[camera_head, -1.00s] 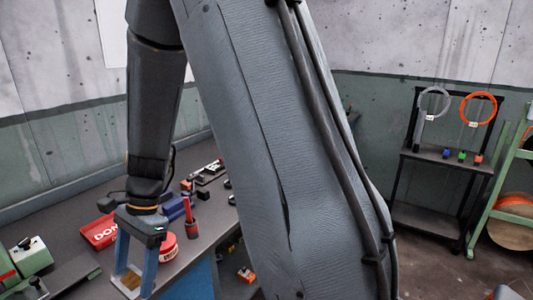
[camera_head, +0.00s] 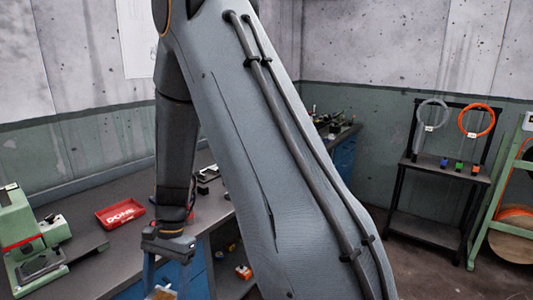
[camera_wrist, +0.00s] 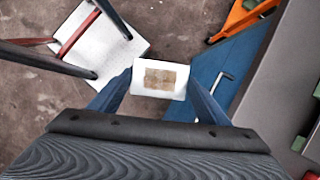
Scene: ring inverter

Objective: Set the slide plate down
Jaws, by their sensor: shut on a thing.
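The slide plate is a small white plate with a brown square patch, held between the blue fingers of my gripper (camera_wrist: 160,88) in the wrist view. My gripper is shut on the plate (camera_wrist: 148,94). It holds it in the air, with concrete floor beneath it in that view. In the head view my gripper (camera_head: 165,282) is at the bottom edge, in front of the bench, with only the top of the plate (camera_head: 162,293) showing between its fingers. My arm hides part of the bench.
The grey bench (camera_head: 95,262) carries a red tray (camera_head: 120,213) marked DONE and a green machine (camera_head: 22,240) at left. In the wrist view a white board (camera_wrist: 95,45) with dark and red legs, an orange object (camera_wrist: 240,18) and a blue cabinet front (camera_wrist: 235,70) surround the gripper.

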